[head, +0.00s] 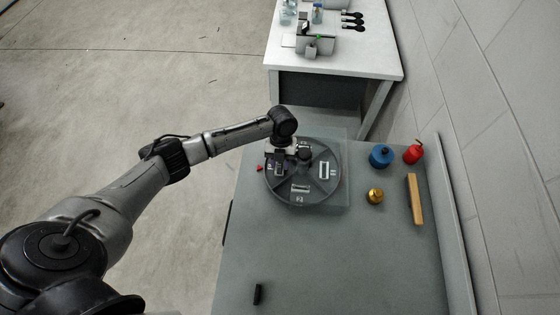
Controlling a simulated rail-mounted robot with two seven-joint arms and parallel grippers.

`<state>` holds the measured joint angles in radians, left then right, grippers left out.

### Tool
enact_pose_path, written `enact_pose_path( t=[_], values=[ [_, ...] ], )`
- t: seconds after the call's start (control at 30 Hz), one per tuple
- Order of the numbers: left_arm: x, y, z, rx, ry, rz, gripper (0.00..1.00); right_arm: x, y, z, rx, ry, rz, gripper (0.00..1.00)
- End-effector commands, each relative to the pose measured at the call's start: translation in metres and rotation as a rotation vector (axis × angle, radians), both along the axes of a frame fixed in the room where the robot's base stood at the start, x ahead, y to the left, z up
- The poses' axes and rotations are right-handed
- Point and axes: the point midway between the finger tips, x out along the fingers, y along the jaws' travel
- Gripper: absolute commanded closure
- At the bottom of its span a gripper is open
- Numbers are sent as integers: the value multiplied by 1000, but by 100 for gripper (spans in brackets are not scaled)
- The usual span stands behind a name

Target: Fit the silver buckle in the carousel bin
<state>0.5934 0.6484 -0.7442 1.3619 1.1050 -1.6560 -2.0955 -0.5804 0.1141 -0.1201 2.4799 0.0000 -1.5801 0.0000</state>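The carousel (312,200) is a round dark grey disc on a clear square plate on the grey-green table. Raised dividers split it into bins around a dark central knob. A pale, frame-like rectangle lies in its right bin (323,170), and another pale piece lies in its front bin (300,188). I cannot tell which pale piece, if any, is the silver buckle. My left gripper (279,163) points down over the left bin, where a small pale shape shows just below it. Its fingers are too small and dark to show whether they are open or hold anything. My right gripper is out of view.
A blue container (381,156), a red container (413,151), a brass weight-like piece (375,196) and a wooden bar (415,199) stand right of the carousel. A small black block (258,294) lies near the front left. The table's front middle is clear. A white bench (350,60) stands behind.

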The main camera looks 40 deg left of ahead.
Motion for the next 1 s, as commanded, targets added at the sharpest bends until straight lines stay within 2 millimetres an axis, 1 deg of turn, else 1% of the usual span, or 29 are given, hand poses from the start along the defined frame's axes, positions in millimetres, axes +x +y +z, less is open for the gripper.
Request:
enact_pose_path(
  t=[0.03, 0.1, 0.33, 0.47, 0.57, 0.8, 1.0],
  values=[
    [0, 0, 0, 0, 0, 0, 62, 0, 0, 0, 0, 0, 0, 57],
    [0, 0, 0, 0, 0, 0, 58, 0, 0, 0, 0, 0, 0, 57],
    [0, 0, 1, 0, 0, 0, 58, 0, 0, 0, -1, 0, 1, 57],
    [3, 2, 10, 0, -2, -1, 58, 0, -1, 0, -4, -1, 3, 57],
    [7, 5, 24, 1, -3, -1, 58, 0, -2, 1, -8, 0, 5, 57],
    [18, 13, 71, 1, -4, 1, 58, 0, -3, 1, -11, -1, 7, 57],
    [26, 19, 104, 0, -2, -1, 58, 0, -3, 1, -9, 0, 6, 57]
  ],
)
